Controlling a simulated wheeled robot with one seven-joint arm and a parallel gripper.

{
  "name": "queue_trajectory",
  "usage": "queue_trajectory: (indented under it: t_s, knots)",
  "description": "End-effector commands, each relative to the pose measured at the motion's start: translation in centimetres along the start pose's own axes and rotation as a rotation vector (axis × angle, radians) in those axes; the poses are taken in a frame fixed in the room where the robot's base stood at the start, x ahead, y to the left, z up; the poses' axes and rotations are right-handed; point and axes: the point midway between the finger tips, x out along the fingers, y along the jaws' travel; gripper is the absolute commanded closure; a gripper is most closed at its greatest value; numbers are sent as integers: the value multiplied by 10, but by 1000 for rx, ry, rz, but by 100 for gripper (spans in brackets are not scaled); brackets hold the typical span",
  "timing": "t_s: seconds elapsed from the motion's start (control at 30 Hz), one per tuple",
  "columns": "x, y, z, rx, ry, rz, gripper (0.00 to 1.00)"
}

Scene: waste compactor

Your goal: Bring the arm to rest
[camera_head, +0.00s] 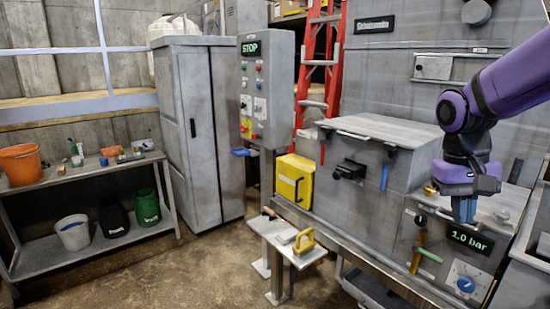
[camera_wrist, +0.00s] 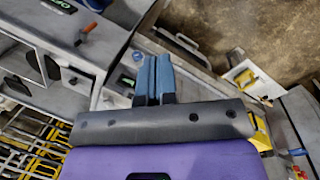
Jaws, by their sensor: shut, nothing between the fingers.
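My purple arm comes in from the right in the head view. Its gripper (camera_head: 464,210) points down, with blue fingers close together and nothing between them. It hangs in front of the grey machine front (camera_head: 400,255), near the "1.0 bar" display (camera_head: 470,240). Whether the fingers touch the machine cannot be told from this view. In the wrist view the two blue fingers (camera_wrist: 153,78) are side by side and shut, above a grey surface with a blue knob.
A grey box with a lid (camera_head: 380,150) and a yellow box (camera_head: 294,181) stand left of my gripper. A small stand (camera_head: 270,228) holds a yellow-handled tool (camera_head: 304,241). A control panel (camera_head: 265,90) and cabinet (camera_head: 205,130) stand further left. The floor (camera_head: 220,275) at front left is clear.

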Motion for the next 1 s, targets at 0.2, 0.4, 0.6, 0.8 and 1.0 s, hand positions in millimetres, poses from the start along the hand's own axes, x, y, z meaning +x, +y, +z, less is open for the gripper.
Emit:
queue_trajectory:
  t_s: [0.2, 0.4, 0.6, 0.8, 1.0]
  knots:
    - [-23, 5, 42, -57, 167, -97, 100]
    - [-37, 7, 80, -108, 327, -156, 100]
    - [-44, 7, 113, -154, 482, -184, 100]
    - [-46, 6, 132, -180, 573, -190, 100]
    - [-46, 5, 135, -185, 594, -191, 100]
